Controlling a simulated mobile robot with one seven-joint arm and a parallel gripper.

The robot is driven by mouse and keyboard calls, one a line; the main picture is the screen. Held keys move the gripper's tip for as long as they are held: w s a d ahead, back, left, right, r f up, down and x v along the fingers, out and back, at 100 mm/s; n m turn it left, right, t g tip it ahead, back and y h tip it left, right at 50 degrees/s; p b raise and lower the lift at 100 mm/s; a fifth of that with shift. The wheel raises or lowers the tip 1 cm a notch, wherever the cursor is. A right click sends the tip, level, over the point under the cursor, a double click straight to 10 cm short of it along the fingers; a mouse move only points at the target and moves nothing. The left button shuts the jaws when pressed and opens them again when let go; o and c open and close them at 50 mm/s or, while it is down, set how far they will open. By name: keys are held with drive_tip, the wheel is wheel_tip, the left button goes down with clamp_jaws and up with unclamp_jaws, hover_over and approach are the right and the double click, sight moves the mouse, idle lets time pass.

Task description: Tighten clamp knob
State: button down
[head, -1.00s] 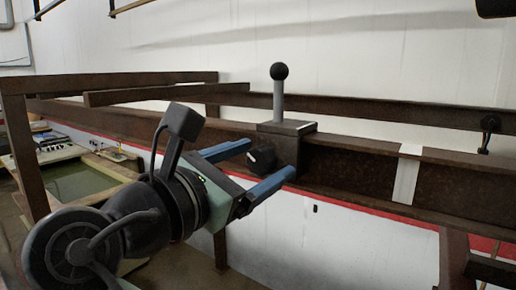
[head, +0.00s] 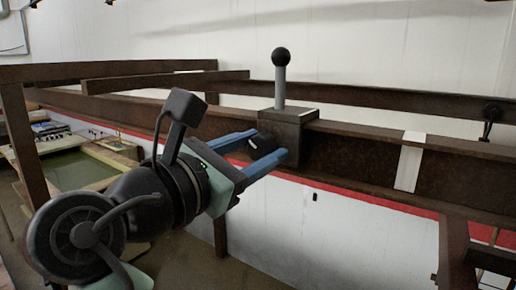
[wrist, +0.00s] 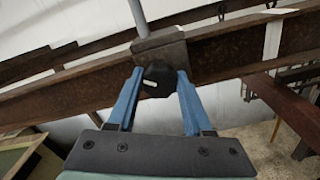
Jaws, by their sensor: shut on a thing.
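The clamp is a grey-brown block (head: 288,122) on the brown rail (head: 345,160), with an upright grey post topped by a black ball (head: 281,56). The black clamp knob (head: 262,142) with a white mark sits on the block's front face. In the wrist view the knob (wrist: 158,80) lies between the blue fingertips, its white mark roughly level. My gripper (head: 266,146) has its two blue fingers on either side of the knob and is shut on it. In the head view the fingers partly hide the knob.
A white band (head: 409,162) marks the rail right of the clamp. A dark fitting (head: 490,115) sits on the back beam at far right. A brown post (head: 27,145) stands at left, near a table with a green top (head: 65,169). The wall behind is white.

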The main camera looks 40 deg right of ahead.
drive_tip(key=shift+f, duration=0.1)
drive_tip(key=m+b, duration=0.2)
drive_tip(key=m, duration=0.2)
drive_tip(key=shift+f+m, duration=0.1)
drive_tip(key=shift+m, duration=0.2)
drive_tip(key=m+b, duration=0.1)
drive_tip(key=m, duration=0.2)
drive_tip(key=shift+m, duration=0.3)
drive_tip(key=m+b, duration=0.3)
drive_tip(key=m, duration=0.2)
drive_tip(key=shift+m+b, duration=0.75)
drive_tip(key=shift+m, duration=1.05)
drive_tip(key=shift+c, duration=1.5)
unclamp_jaws()
